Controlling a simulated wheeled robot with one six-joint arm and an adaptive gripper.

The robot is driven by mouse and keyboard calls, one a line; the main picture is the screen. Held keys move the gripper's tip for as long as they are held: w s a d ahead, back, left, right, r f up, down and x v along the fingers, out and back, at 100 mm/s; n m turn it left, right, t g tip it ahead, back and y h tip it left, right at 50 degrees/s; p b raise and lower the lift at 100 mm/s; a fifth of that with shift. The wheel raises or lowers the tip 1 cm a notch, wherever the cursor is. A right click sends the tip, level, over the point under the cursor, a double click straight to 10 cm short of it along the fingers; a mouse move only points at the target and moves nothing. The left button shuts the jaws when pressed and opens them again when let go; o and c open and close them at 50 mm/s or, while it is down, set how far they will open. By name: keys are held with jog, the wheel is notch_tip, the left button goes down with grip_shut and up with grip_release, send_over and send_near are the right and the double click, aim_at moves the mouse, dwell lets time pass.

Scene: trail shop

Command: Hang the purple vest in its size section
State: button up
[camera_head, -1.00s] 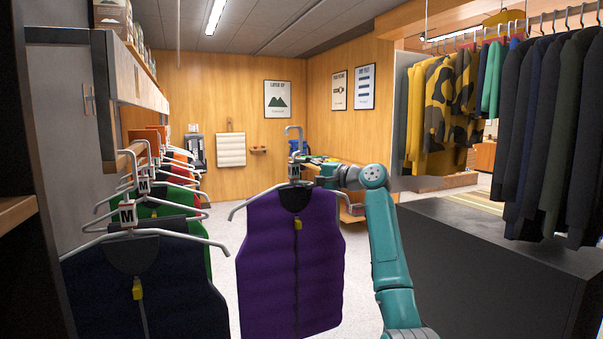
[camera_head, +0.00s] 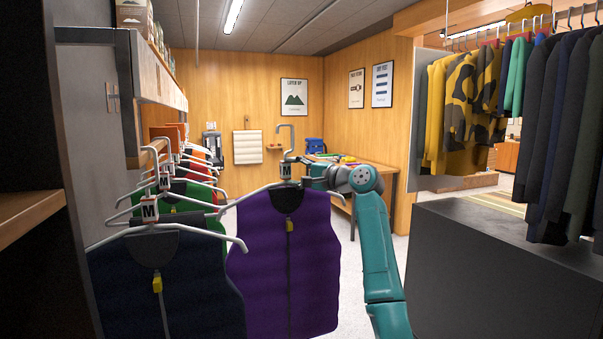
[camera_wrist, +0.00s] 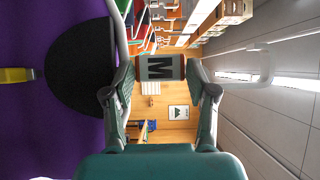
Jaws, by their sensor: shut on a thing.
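The purple vest (camera_head: 283,265) hangs upright on a grey hanger in the middle of the head view. My gripper (camera_head: 302,170) is shut on the hanger's neck, at a tag marked M; the tag (camera_wrist: 160,67) shows between the fingers in the wrist view. The hanger's hook stands free above my gripper. The purple vest (camera_wrist: 50,120) also fills the left of the wrist view. On the left, a rail (camera_head: 152,155) holds several vests on hangers. The nearest, a navy vest (camera_head: 130,290), has an M tag (camera_head: 149,211). The purple vest's left side is close to it.
A dark block (camera_head: 500,270) stands at right below a rack of jackets (camera_head: 560,130). A table (camera_head: 345,180) with items is at the back. Pale floor lies between.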

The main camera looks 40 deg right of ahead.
jog(key=w+a, duration=0.4)
jog(key=a, duration=1)
jog(key=w+a, duration=0.5)
jog(key=a, duration=0.9)
dwell(0.9)
jog(key=shift+a, duration=0.1)
jog(key=shift+a, duration=0.25)
dwell(0.6)
jog(key=a, duration=0.1)
jog(key=w+a, duration=0.1)
jog(key=a, duration=0.2)
jog(key=shift+w+a, duration=0.25)
jog(key=shift+a, duration=0.1)
dwell(0.6)
jog(key=shift+f, duration=0.1)
jog(key=shift+f, duration=1.5)
dwell(0.3)
